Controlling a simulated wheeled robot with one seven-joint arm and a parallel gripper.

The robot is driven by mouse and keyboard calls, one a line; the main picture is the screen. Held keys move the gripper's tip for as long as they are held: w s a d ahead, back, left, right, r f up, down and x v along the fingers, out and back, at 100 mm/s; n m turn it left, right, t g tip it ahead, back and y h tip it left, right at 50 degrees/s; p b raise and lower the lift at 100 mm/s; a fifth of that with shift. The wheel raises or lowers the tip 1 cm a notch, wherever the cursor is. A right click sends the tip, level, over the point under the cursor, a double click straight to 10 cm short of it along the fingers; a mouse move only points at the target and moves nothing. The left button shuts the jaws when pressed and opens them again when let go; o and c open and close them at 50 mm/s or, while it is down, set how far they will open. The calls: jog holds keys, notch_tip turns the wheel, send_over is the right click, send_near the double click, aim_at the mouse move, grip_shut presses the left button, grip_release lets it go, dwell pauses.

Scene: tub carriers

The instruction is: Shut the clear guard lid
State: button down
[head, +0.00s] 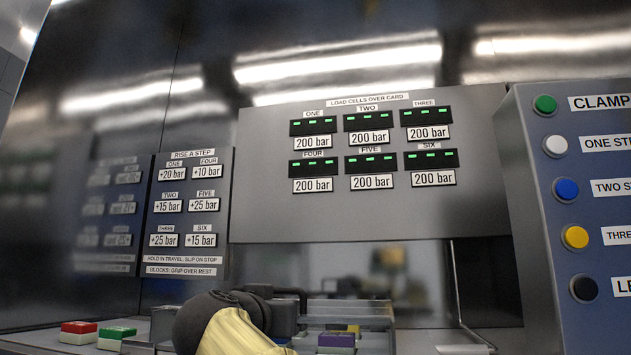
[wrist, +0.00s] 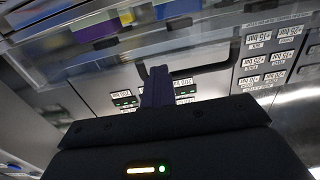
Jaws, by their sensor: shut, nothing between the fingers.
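In the head view a see-through box-like guard (head: 345,309) stands low in the middle, and I take it for the clear guard lid; its angle is hard to tell. In the wrist view a clear panel with pale edges (wrist: 225,28) crosses the top, with coloured blocks behind it. A dark bent bar (wrist: 208,69), perhaps its handle, lies beside my fingers. My gripper (wrist: 157,75) is shut and empty, its fingertips close to the bar; contact cannot be told. In the head view my arm covers part of the area left of the guard.
A red-topped block (head: 79,328) and a green-topped block (head: 117,333) stand at the lower left. A purple-topped block (head: 336,340) stands at the guard. A load-cell panel (head: 470,205) hangs behind; a blue button panel (head: 545,220) closes off the right.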

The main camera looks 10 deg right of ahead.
jog(key=shift+w+a+f+g, duration=0.1)
jog(key=shift+w+f+g, duration=0.1)
jog(key=shift+f, duration=0.35)
jog(key=shift+w+a+f+g, duration=0.1)
jog(key=shift+f+g, duration=0.1)
jog(key=shift+f, duration=0.3)
notch_tip(320, 180, up, 6)
jog(key=p, duration=0.4)
jog(key=s+a+f, duration=0.3)
jog(key=s, duration=0.6)
jog(key=shift+s+a+t, duration=0.15)
jog(key=shift+t, duration=0.25)
jog(key=shift+f, duration=0.15)
